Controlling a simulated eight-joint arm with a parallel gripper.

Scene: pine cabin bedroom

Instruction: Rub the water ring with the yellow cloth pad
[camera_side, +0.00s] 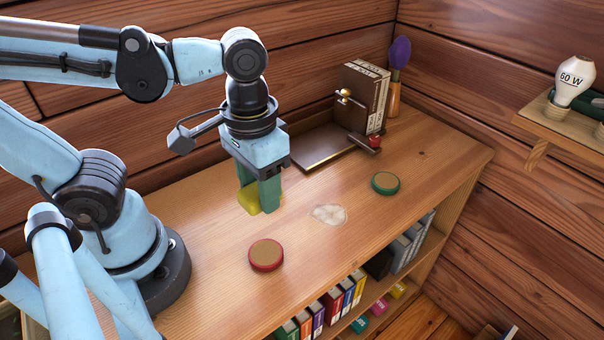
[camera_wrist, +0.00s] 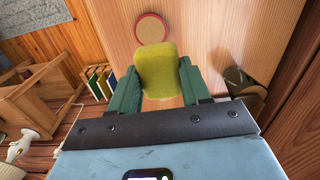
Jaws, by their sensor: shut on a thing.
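The yellow cloth pad (camera_side: 249,199) is between the green fingers of my gripper (camera_side: 260,194), which is shut on it. The pad also shows large in the wrist view (camera_wrist: 160,75), between both fingers. In the side view it hangs low by the wooden top; I cannot tell whether it touches the wood. The water ring (camera_side: 328,214) is a pale, whitish patch on the top, to the right of the pad and apart from it. The ring cannot be made out in the wrist view.
A red-rimmed disc (camera_side: 266,255) lies in front of the gripper, and a green disc (camera_side: 385,183) lies right of the ring. The shelf top's front edge drops to books below.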

